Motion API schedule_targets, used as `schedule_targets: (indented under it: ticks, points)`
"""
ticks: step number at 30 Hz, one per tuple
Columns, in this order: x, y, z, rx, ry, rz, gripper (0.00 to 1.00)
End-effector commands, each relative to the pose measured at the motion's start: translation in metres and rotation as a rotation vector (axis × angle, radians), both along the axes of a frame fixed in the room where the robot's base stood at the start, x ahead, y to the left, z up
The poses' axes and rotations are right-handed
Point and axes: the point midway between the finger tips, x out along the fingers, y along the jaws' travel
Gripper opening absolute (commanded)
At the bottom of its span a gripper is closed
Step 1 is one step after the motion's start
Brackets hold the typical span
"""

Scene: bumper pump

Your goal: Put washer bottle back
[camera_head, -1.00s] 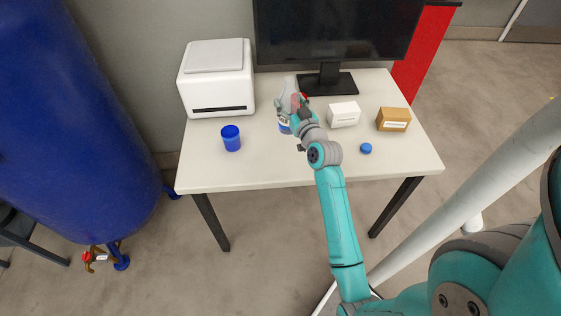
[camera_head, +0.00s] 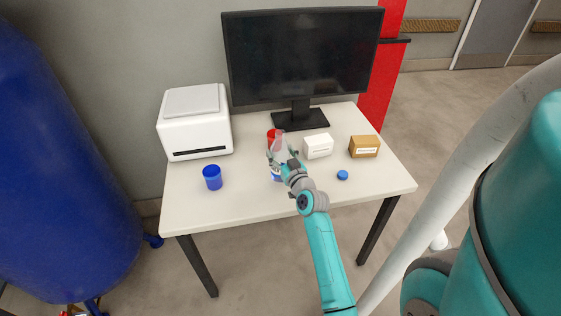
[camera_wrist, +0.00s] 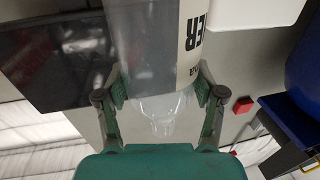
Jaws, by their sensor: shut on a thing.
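The washer bottle is a pale, see-through bottle with a light label and dark letters ending in "ER" in the wrist view (camera_wrist: 145,45). Its narrowed clear end points toward my palm. My gripper (camera_wrist: 160,92) is shut on it, a finger on each side. In the head view my gripper (camera_head: 279,158) is over the middle of the table, with the pale bottle (camera_head: 279,143) partly hidden behind it. I cannot tell whether the bottle touches the table.
On the white table (camera_head: 240,208) stand a white printer (camera_head: 196,125), blue cup (camera_head: 212,178), red object (camera_head: 271,135), white box (camera_head: 318,146), brown box (camera_head: 364,147), blue cap (camera_head: 342,175) and monitor (camera_head: 302,55). A blue tank (camera_head: 55,170) is at left. The table's front left is clear.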

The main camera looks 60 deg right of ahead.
Motion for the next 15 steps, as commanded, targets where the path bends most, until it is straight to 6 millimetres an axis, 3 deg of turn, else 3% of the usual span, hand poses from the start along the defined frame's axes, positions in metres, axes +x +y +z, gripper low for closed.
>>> schedule_targets:
  ticks: [6,15]
  points:
    - [0.000,0.000,-0.027,0.003,0.001,0.001,0.19]
    - [0.000,0.000,-0.031,0.000,0.000,-0.001,0.19]
